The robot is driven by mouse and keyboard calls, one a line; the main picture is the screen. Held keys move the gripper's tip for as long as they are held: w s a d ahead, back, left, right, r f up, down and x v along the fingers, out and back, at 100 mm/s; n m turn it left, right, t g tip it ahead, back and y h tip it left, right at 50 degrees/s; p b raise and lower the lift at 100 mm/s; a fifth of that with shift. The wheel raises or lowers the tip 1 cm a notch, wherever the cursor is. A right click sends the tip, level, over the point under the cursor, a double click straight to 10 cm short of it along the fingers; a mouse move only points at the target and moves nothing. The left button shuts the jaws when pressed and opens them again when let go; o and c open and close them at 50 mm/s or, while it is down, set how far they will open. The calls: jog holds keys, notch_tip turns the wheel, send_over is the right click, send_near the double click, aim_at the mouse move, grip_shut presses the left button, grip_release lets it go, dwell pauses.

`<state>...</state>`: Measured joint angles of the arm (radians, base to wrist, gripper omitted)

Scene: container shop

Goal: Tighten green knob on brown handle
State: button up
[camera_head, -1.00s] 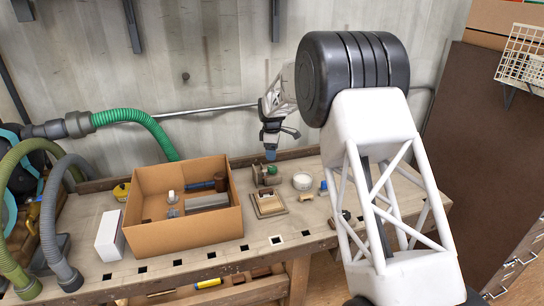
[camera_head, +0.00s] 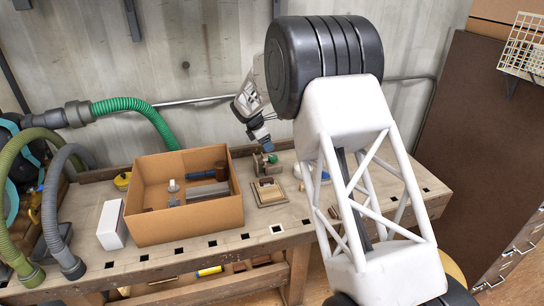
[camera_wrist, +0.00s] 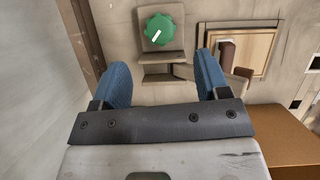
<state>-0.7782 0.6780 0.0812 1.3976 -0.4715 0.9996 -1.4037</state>
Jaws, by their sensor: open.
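The green knob (camera_wrist: 160,30) shows in the wrist view at top centre, with a white mark on its face. It sits on a beige-grey bracket (camera_wrist: 178,57). In the head view the green knob (camera_head: 272,158) is small, on a device on the bench. A brown handle piece (camera_wrist: 226,52) lies on a framed wooden plate to the right; I cannot tell whether it is the task's brown handle. My gripper (camera_wrist: 160,75) is open and empty, its two blue fingers apart, with the knob beyond and between them. In the head view my gripper (camera_head: 262,142) hangs just above and left of the knob.
An open cardboard box (camera_head: 190,225) with several tools stands left on the workbench (camera_head: 300,232). A wooden plate (camera_head: 268,200) lies in front of the knob. A white box (camera_head: 111,225) and hoses (camera_head: 135,104) are further left. The wall is close behind.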

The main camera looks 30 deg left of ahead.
aim_at(273, 156)
jog(key=shift+f, duration=0.1)
jog(key=shift+x, duration=3.8)
jog(key=c, duration=0.9)
